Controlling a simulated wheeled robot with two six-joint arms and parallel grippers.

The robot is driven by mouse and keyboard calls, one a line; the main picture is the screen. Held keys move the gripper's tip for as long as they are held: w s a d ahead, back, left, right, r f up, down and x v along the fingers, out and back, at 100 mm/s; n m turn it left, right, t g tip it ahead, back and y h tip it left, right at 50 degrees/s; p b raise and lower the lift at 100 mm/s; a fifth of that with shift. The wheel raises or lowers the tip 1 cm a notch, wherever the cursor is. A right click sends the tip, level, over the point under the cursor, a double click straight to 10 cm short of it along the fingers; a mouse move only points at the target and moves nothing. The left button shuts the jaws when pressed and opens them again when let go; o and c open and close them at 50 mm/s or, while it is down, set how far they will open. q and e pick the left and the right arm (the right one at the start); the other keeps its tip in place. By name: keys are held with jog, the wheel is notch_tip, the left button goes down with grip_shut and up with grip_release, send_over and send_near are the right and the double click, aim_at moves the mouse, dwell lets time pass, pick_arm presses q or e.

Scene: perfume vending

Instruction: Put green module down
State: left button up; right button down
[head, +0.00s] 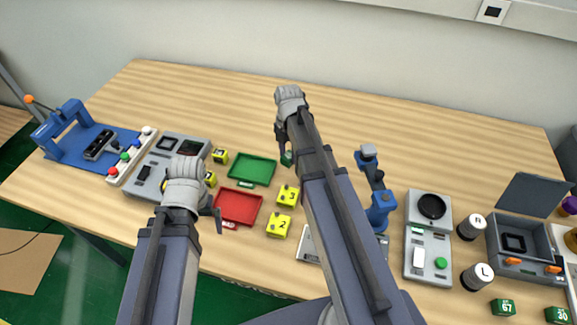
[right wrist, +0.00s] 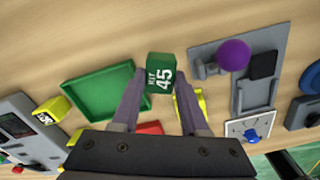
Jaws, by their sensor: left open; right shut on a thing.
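The green module (right wrist: 160,72), a small block marked "KIT 45", is between the fingers of my right gripper (right wrist: 161,88), which is shut on it. In the head view only a bit of the module (head: 287,158) shows below my right gripper (head: 284,138). It is just right of the green tray (head: 251,169), which looks empty; its height above the table is hard to tell. The tray also shows left of the module in the right wrist view (right wrist: 104,88). My left gripper (head: 190,195) is open and empty, left of the red tray (head: 238,206).
Yellow numbered blocks (head: 278,225) stand around the trays. A grey device (head: 158,166) and a blue fixture (head: 68,130) are at left. A blue upright press (head: 380,200), a scale (head: 431,206) and an open grey box (head: 520,230) are at right. The table's back is clear.

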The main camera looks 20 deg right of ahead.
aim_at(207, 241)
pick_arm(q)
jog(key=shift+f+b, duration=1.8)
pick_arm(e)
jog(key=shift+f, duration=1.75)
pick_arm(q)
jog(key=shift+f, duration=0.1)
pick_arm(e)
jog(key=shift+f, duration=0.15)
pick_arm(q)
jog(key=shift+f+b, duration=0.15)
jog(key=shift+b, duration=0.15)
pick_arm(e)
jog(key=shift+f, duration=0.15)
jog(key=shift+c, duration=2.1)
grip_release()
jog(key=shift+r, duration=0.2)
